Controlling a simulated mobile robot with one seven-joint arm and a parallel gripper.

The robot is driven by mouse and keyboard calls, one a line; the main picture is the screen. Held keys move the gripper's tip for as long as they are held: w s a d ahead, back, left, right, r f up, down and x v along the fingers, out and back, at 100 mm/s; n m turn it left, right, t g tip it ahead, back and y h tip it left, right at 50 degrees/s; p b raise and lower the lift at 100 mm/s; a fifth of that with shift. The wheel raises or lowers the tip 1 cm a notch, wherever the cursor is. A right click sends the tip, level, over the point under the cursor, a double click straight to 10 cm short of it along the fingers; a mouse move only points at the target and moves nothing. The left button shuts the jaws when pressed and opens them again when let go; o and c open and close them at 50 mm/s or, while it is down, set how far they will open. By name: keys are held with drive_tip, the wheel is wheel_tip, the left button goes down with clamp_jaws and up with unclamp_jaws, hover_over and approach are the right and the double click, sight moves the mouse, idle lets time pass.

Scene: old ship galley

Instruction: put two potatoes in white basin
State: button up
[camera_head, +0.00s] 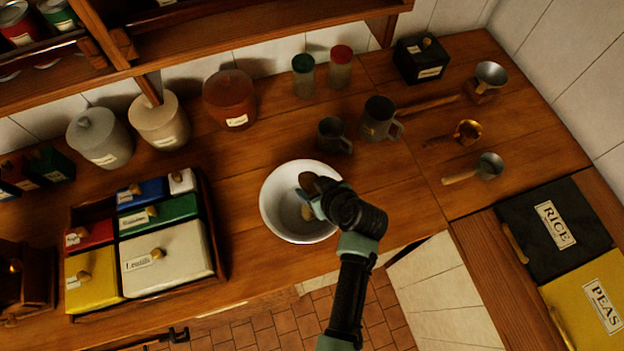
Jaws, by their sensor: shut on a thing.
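The white basin (272,222) stands upright on the wooden counter, near its front edge. My gripper (310,200) is over the inside of the basin, with my black arm reaching in from the lower right. It is shut on a potato, a small brown shape (307,212) beside the fingertips. A darker brown rounded shape (310,181) shows just above the fingers; I cannot tell whether it is a second potato. My gripper and wrist hide part of the basin's right side.
Two dark mugs (334,136) (379,120) stand behind the basin. A rack of labelled coloured boxes (165,259) is to the left. Lidded jars (229,100) line the back. Scoops (487,167) lie at right, beside RICE and PEAS bins (553,232). Counter right of the basin is clear.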

wheel_tip(320, 180, down, 4)
drive_tip(key=b, duration=0.3)
drive_tip(key=shift+w+f, duration=0.15)
drive_tip(key=shift+f, duration=0.1)
drive_tip(key=shift+r, duration=0.1)
drive_tip(key=o, duration=1.5)
drive_tip(key=shift+o, duration=0.2)
drive_tip(key=b+v, duration=0.2)
drive_tip(key=v, duration=1.1)
drive_tip(key=shift+w, duration=0.1)
